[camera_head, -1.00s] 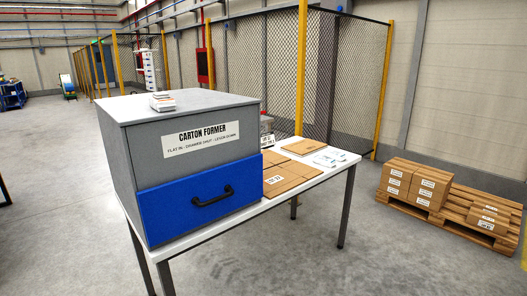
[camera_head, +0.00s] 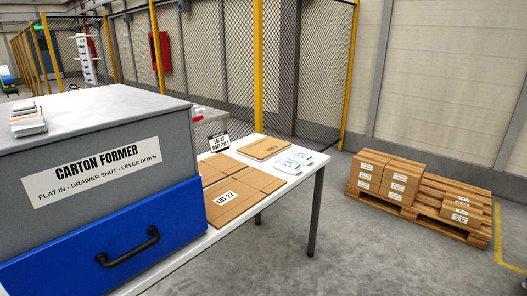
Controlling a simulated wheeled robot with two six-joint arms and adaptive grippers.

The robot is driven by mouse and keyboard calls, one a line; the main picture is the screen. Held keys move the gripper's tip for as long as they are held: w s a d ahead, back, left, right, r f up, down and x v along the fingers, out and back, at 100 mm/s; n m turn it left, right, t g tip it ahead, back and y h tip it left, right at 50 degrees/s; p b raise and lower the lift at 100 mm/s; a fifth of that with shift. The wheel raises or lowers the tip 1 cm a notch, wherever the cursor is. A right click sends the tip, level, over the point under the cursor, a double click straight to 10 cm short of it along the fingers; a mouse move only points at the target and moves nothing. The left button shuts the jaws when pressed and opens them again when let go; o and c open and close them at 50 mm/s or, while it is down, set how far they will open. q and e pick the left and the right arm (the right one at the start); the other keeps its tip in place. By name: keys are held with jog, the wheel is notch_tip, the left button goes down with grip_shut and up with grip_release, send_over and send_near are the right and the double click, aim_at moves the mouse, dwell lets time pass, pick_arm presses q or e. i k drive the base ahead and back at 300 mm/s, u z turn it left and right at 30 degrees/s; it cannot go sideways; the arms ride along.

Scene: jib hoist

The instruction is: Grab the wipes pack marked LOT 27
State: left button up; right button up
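A flat brown carton (camera_head: 238,188) marked LOT 27 lies on the table (camera_head: 300,178) beside the former. Neither of my grippers is in view.
The grey carton former (camera_head: 120,118) with a shut blue drawer (camera_head: 110,245) fills the left. Another brown sheet (camera_head: 264,148) lies at the table's back. A wooden pallet (camera_head: 420,212) with boxes stands at right. Floor between is clear. A dark, unclear shape shows at bottom right.

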aim_at(292, 169)
jog(key=z, duration=0.05)
jog(key=i, duration=1.8)
jog(key=z, duration=0.35)
